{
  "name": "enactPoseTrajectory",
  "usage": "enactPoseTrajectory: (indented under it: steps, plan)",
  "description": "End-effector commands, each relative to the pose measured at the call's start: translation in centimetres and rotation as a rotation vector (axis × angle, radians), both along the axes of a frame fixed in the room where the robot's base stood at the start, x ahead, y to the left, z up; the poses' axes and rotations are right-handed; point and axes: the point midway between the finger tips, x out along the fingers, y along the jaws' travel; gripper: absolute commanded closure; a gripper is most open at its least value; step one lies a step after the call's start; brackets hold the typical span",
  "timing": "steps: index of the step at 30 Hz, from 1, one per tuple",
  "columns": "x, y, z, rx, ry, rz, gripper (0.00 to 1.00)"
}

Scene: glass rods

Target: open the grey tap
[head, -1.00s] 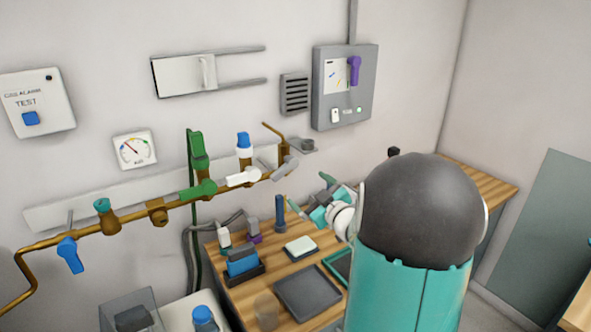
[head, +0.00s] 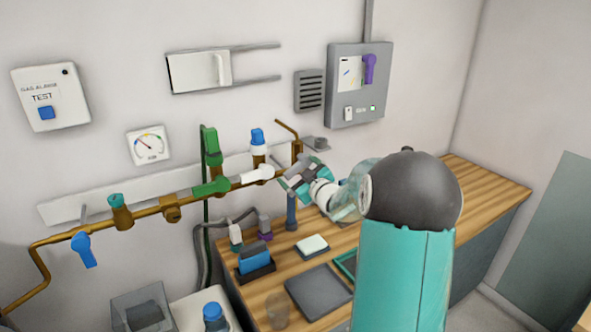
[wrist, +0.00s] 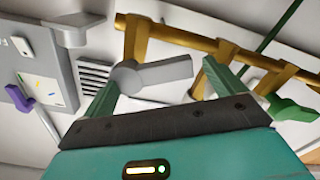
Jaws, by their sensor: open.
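The grey tap (wrist: 152,75) shows in the wrist view as a round hub with a grey lever pointing right, roughly along the brass pipe (wrist: 185,37). My gripper (wrist: 160,76) is open, with one teal finger left of the hub and the other near the lever's right end. The lever lies in view between the fingers; contact cannot be told. In the head view my gripper (head: 293,171) is at the pipe's right end and hides most of the grey tap.
A white tap (head: 253,175) and a green tap (head: 211,187) sit left of my gripper on the same pipe. A blue-capped valve (head: 258,141) stands just above. A grey panel with a purple lever (head: 369,69) is up right. The bench (head: 265,297) below holds trays and small items.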

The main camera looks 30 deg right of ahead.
Motion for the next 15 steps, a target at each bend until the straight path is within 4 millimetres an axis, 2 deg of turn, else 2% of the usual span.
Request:
enactPoseTrajectory:
  steps: [3, 6, 14, 15]
  plan:
    - [1.4, -0.2, 0.0, 0.001, 0.0, -0.002, 0.05]
    - [1.9, -0.2, 0.0, 0.001, -0.001, -0.003, 0.05]
    - [2.0, -0.2, 0.0, 0.0, 0.0, -0.003, 0.05]
    - [2.0, -0.2, 0.0, 0.0, 0.0, -0.003, 0.11]
